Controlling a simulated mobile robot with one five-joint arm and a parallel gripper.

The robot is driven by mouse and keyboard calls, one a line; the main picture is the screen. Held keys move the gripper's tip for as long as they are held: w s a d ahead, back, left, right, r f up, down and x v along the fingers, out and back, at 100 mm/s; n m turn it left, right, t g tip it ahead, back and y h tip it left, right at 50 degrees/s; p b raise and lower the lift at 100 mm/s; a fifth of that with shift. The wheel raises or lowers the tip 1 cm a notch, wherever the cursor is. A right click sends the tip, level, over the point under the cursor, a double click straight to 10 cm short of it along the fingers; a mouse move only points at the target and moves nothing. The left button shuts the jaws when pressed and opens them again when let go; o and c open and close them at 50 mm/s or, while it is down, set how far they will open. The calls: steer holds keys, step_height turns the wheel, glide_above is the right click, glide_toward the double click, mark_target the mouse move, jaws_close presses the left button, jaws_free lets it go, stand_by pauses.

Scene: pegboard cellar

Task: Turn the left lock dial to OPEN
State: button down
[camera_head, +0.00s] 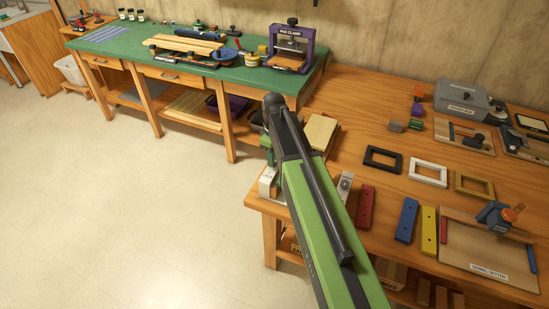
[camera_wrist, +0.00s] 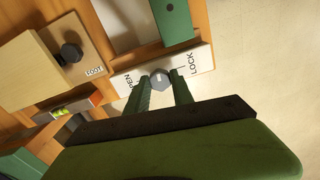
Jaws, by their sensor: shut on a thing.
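In the wrist view, a white lock plate (camera_wrist: 204,58) carries the words OPEN at its left end and LOCK at its right end. A dark grey dial (camera_wrist: 160,80) with a small pale mark sits between the two words. My gripper (camera_wrist: 162,84) has its two green fingers on either side of this dial, shut on it. Which word the mark points to is hard to tell. In the head view, my gripper reaches the left front corner of the wooden bench, where part of the white plate (camera_head: 266,183) shows; my arm hides the dial there.
Red (camera_head: 366,207), blue (camera_head: 407,219) and yellow (camera_head: 430,230) bars lie farther right. In the wrist view, a wooden board with a dark knob (camera_wrist: 71,52) is left of the plate. Open floor (camera_head: 120,220) lies left.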

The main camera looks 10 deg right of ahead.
steer(key=n, duration=0.5)
steer(key=shift+s+n, duration=0.1)
steer(key=shift+n, duration=0.2)
steer(key=n, duration=0.4)
steer(key=shift+a, duration=0.1)
steer(key=n, duration=0.5)
steer(key=shift+n, duration=2.2)
steer(key=c, duration=1.1)
jaws_free()
steer(key=shift+r, duration=0.15)
